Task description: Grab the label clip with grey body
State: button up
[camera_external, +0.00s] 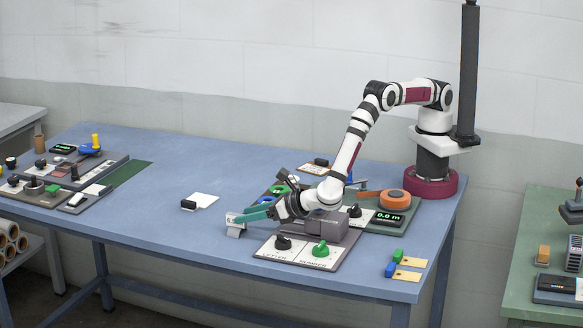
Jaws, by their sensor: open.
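I cannot tell whether part of that pale end is a separate object. A clip with a dark body (188,205) and a white label lies on the table to the left of my gripper, apart from it. Another dark-bodied clip (321,161) with a cream label lies behind my arm. Which of these bodies is grey is hard to tell at this size.
A green clip (397,256) and a blue clip (390,270) with tan labels lie at the front right. A control panel with a green knob (320,248) stands beneath my arm. Another panel (391,200) is near my base. The table's left middle is mostly clear.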

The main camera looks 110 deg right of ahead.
aim_at(236, 214)
jog(key=x, duration=0.4)
jog(key=shift+w+r, duration=0.1)
grip_shut()
